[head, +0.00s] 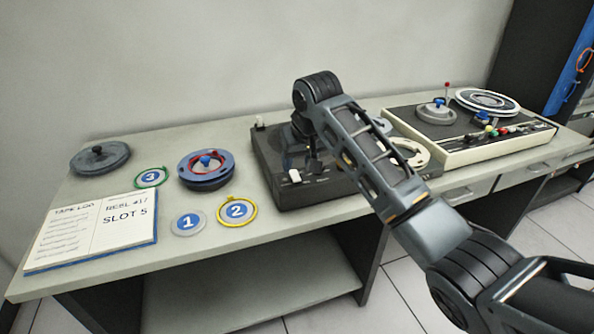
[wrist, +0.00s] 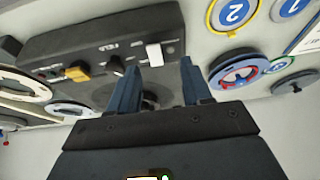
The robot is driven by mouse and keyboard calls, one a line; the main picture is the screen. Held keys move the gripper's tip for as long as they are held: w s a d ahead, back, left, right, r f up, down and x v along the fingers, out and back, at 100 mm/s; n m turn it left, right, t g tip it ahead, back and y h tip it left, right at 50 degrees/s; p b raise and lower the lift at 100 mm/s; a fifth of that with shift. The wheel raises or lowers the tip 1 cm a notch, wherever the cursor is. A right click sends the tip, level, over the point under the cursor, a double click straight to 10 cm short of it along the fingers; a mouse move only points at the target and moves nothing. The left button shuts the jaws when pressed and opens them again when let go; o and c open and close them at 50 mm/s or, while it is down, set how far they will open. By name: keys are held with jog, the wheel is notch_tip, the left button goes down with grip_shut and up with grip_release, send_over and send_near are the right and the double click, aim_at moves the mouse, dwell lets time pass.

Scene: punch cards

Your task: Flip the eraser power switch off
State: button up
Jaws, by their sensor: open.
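The eraser, a dark box (head: 270,150) with a round top, stands in the middle of the table; its front panel (wrist: 110,35) fills the upper part of the wrist view. A white rocker-like switch (head: 295,176) sits near the panel's left end; it also shows in the wrist view (wrist: 154,53), with small, unreadable markings beside it. I cannot tell for sure which way it is set. My gripper (wrist: 158,82) is open and empty over the eraser, its two fingers apart with the white switch showing beyond the gap. The arm hides part of the eraser in the head view.
On the panel a black knob (wrist: 117,66) and a yellow switch (wrist: 77,71) sit near the white one. Numbered discs, a blue-rimmed reel (head: 204,172) and an open log book (head: 92,232) lie left. A cream tape machine (head: 480,150) stands right.

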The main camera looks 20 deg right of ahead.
aim_at(296, 177)
jog(key=x, duration=0.4)
jog(key=d+x, duration=0.1)
jog(key=x, duration=0.1)
jog(key=shift+w+f, duration=0.25)
jog(key=shift+w, duration=0.3)
grip_shut()
